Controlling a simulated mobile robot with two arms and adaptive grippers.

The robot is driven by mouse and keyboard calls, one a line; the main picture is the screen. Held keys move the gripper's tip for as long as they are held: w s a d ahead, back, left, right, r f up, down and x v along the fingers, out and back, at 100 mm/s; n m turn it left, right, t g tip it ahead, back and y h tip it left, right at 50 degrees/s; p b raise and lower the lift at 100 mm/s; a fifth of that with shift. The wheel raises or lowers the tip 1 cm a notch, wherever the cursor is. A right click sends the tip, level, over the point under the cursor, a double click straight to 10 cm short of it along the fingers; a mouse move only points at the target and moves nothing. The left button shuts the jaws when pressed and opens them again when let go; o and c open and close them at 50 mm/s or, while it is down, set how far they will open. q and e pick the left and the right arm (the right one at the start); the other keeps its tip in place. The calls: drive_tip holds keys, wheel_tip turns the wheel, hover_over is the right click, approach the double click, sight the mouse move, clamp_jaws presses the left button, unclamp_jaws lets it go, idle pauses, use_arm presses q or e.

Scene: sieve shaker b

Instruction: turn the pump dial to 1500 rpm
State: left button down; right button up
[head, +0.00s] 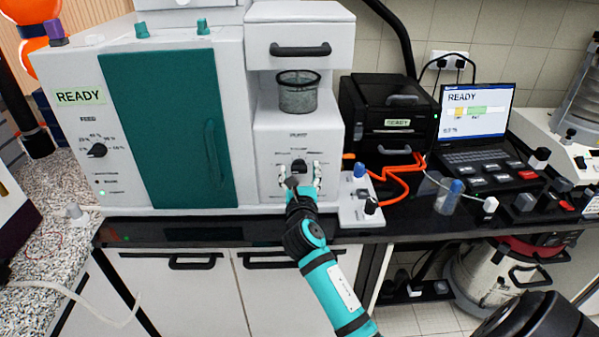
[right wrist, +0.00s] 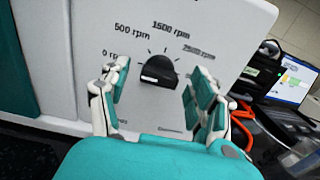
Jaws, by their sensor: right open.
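The black pump dial (right wrist: 158,68) is on the white front panel of the machine, with printed marks for 0, 500, 1500 and 2500 rpm around it. The 1500 rpm mark is above it. A pale mark shows on the dial's lower left; I cannot tell which setting it points to. In the head view the dial (head: 299,166) is small and partly hidden. My right gripper (head: 303,178) is in front of the panel, open. In the wrist view its fingers stand on either side of the dial, with gaps on both sides. My left gripper is not in view.
A mesh cup (head: 297,93) sits above the dial, and a teal door (head: 170,130) is to its left. A small white box with knobs (head: 360,205), orange cables (head: 395,178), a black unit (head: 390,115) and a laptop (head: 475,118) are to the right.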

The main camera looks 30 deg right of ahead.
drive_tip(key=shift+c, duration=0.3)
drive_tip(key=c, duration=1.1)
drive_tip(key=shift+m, duration=0.3)
drive_tip(key=m, duration=0.2)
drive_tip(key=shift+m, duration=0.3)
drive_tip(key=m, duration=0.4)
drive_tip(key=shift+d+m, duration=0.1)
drive_tip(key=shift+m, duration=0.2)
drive_tip(key=m, duration=0.4)
drive_tip(key=shift+s+f+b, duration=0.1)
drive_tip(key=shift+f+b, duration=0.1)
drive_tip(key=shift+b, duration=0.1)
drive_tip(key=m+b, duration=0.1)
drive_tip(key=m, duration=0.4)
drive_tip(key=shift+d+m, duration=0.1)
drive_tip(key=shift+m, duration=0.3)
